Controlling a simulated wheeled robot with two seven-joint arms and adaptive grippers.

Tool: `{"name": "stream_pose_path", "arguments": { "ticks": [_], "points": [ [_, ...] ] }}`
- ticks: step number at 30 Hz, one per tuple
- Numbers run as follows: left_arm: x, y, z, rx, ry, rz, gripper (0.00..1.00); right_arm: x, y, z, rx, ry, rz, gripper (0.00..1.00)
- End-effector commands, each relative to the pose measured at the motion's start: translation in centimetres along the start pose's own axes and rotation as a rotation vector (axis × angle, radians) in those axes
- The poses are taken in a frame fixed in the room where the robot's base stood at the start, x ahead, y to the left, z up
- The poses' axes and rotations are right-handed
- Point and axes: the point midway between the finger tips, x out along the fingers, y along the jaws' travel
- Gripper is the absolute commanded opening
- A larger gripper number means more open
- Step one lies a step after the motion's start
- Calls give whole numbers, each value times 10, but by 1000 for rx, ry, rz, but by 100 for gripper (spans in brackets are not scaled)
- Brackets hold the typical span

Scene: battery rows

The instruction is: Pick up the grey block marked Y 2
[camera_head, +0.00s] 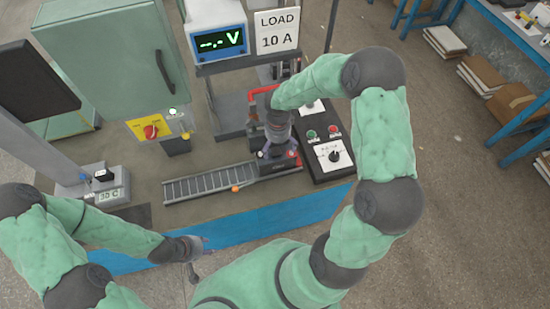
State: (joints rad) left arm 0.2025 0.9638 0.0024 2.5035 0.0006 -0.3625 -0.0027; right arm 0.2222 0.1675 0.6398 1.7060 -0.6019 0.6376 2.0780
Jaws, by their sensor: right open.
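I cannot make out a grey block with the mark Y 2; no such lettering is legible here. My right gripper (265,153) is open and points down over the bench, at the black and red unit (277,167) at the right end of the slotted grey tray (197,186). The gripper and wrist hide part of that unit, and I cannot tell whether the jaws touch anything. My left gripper (204,243) is low in front of the bench's blue front edge, away from the tray. Its jaws are too small to read.
A control box (328,150) with buttons and a knob stands right of the tray. A green cabinet (105,55), a voltage display (219,42) and a LOAD 10 A sign (277,31) stand behind. A small device (104,188) reading 30 C sits left.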

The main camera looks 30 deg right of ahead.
Motion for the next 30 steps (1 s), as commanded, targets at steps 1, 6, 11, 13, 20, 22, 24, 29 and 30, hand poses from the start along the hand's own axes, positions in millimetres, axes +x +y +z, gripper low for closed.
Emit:
{"name": "stream_pose_path", "arguments": {
  "ticks": [1, 6, 11, 13, 20, 22, 24, 29, 30],
  "points": [
    [2, -1, 0, 0, 0, 0, 40, 10, 1, 0, 0, -1, 3, 100],
    [6, -2, 0, 0, 0, 0, 40, 35, 1, 1, -2, -2, 3, 100],
    [7, -2, 0, 0, 0, 0, 40, 46, 1, 1, -3, -2, 1, 100],
    [8, -3, 0, 0, 0, 0, 40, 54, 3, 2, -2, -3, 3, 100],
    [12, -4, -1, 0, 0, 0, 40, 86, 4, 3, -3, -3, 2, 100],
    [13, -5, -1, 0, 0, 0, 40, 90, 3, 3, -3, -3, 0, 100],
    [13, -5, -1, 0, 0, 0, 40, 93, 3, 3, -2, -3, 0, 100],
    [13, -5, -1, 0, 0, 0, 40, 93, 3, 3, -3, -3, -1, 100],
    [13, -5, -1, 0, 0, 0, 40, 93, 3, 3, -3, -3, -1, 100]
  ]
}}
